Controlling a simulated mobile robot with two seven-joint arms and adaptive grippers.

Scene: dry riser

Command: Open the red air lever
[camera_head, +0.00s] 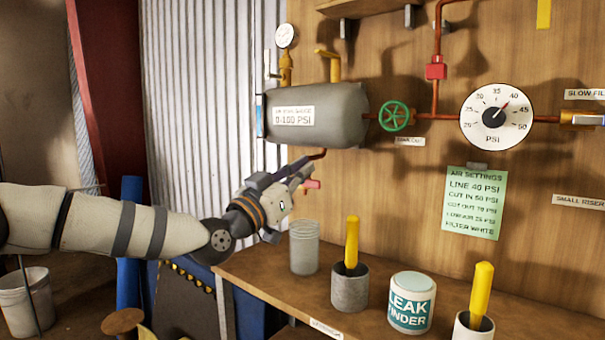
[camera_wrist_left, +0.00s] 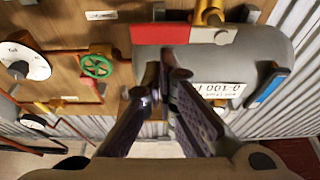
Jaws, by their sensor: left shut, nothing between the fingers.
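The red air lever (camera_head: 312,184) shows in the head view as a small red tip under the grey tank, just past my left gripper (camera_head: 300,172), which hides the rest of it. In the left wrist view the lever (camera_wrist_left: 160,34) is a flat red bar with a pale section at its right end, lying across the picture in front of the tank. My left gripper (camera_wrist_left: 166,62) is shut and empty, its fingertips close to the bar's edge. I cannot tell whether they touch it. My right gripper is in neither view.
The grey tank (camera_head: 345,125) hangs on the wood wall, with a green valve wheel (camera_head: 397,116) and a pressure dial (camera_head: 496,118) to its right. Below, a bench (camera_head: 270,278) carries a glass jar (camera_head: 304,246), yellow-handled tools in pots, and a leak finder tub (camera_head: 411,302).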

